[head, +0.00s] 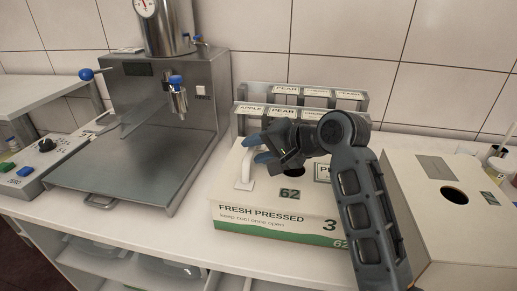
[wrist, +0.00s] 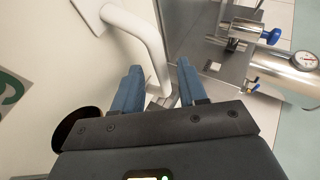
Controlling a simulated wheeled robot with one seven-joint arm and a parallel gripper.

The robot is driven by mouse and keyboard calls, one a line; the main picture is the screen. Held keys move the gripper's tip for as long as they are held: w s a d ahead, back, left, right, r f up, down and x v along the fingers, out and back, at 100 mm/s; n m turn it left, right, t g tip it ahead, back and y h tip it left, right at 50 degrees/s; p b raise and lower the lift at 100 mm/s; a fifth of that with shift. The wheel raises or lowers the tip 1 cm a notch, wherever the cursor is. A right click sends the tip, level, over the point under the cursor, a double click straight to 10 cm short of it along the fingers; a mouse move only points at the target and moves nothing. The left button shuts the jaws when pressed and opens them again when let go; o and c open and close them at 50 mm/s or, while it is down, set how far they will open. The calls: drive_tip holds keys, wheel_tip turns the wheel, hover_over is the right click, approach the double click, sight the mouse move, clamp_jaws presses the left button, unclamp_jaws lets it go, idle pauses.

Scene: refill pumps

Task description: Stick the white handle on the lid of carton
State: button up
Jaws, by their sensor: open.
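The carton (head: 270,229) stands on the counter, white with a green band and "FRESH PRESSED" on its front. The white handle (head: 245,168) stands upright at the left part of its lid (head: 228,196), its foot seeming to rest on the lid. I cannot tell whether it is stuck. My gripper (head: 259,148) is open, just above and right of the handle. In the wrist view the handle (wrist: 137,32) runs down toward the gap between my blue fingers (wrist: 162,75). The fingers do not clamp it. The arm hides part of the carton's right side.
A steel filling machine (head: 130,130) with a blue-knobbed tap stands to the left. A rack of labelled cards (head: 300,100) is behind the carton. A white box with a dark round hole (head: 440,215) stands to the right. Some counter is bare before the carton.

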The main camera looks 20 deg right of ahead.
drive_tip(key=shift+s, duration=0.1)
drive_tip(key=v, duration=0.7)
drive_tip(key=shift+s+d+r+b, duration=0.1)
drive_tip(key=shift+d+r+b, duration=0.05)
drive_tip(key=shift+b, duration=0.15)
wheel_tip(320, 180, up, 7)
drive_tip(key=p, duration=0.4)
drive_tip(key=shift+s, duration=0.1)
